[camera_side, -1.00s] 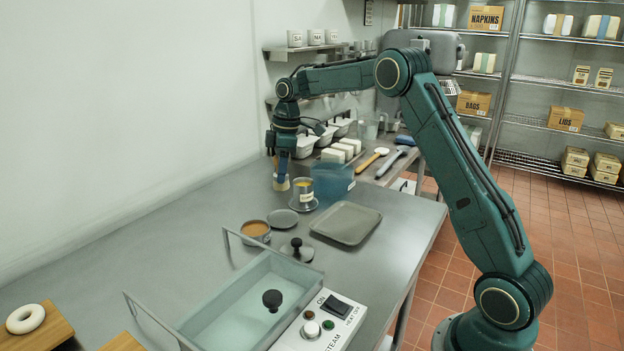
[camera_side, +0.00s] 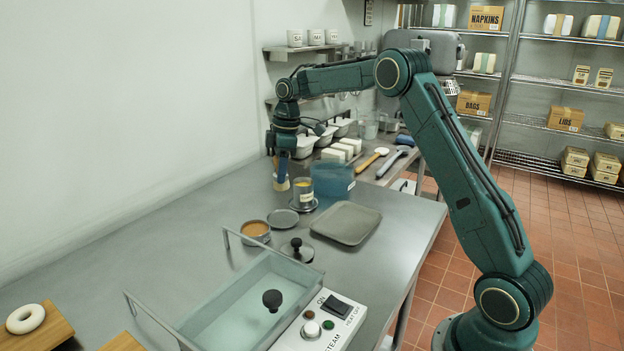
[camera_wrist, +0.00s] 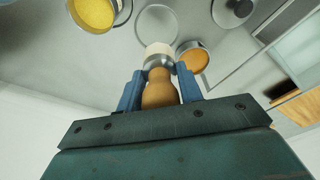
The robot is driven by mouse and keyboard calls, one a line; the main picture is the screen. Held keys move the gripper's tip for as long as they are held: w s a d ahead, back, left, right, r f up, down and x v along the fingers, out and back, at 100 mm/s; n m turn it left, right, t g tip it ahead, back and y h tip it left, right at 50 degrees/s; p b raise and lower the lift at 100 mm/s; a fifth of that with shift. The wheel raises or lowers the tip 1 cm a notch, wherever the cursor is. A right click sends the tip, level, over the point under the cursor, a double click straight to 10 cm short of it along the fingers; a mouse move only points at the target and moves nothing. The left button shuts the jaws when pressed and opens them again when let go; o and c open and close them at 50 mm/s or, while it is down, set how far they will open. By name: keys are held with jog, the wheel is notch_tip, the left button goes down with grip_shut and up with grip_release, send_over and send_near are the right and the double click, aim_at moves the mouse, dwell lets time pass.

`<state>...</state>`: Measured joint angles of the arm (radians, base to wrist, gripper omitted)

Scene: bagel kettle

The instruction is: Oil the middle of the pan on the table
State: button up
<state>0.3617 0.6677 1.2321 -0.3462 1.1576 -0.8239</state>
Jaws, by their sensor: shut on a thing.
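My gripper (camera_side: 281,170) is shut on a brush with a wooden handle (camera_wrist: 160,90) and pale bristles (camera_wrist: 158,50). The brush points down, and its bristle end is just left of a small metal pot of yellow liquid (camera_side: 303,190). I cannot tell whether the bristles touch the table. The yellow pot also shows at the top left of the wrist view (camera_wrist: 93,12). The grey rectangular pan (camera_side: 346,222) lies flat on the table, to the right of and nearer than the brush. Its visible surface is bare.
An amber-filled pot (camera_side: 256,231), a round disc (camera_side: 283,219) and a knobbed lid (camera_side: 297,250) stand left of the pan. A blue container (camera_side: 332,179) is behind it. A large metal basin (camera_side: 250,305) with a switch box fills the front.

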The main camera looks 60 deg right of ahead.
jog(key=w+a+f, duration=0.1)
jog(key=a, duration=0.9)
jog(key=shift+f, duration=0.3)
jog(key=shift+f, duration=2.8)
jog(key=shift+f, duration=0.65)
dwell(0.5)
jog(key=shift+r, duration=0.1)
notch_tip(320, 180, up, 7)
dwell(1.2)
jog(key=shift+a, duration=0.1)
dwell(0.4)
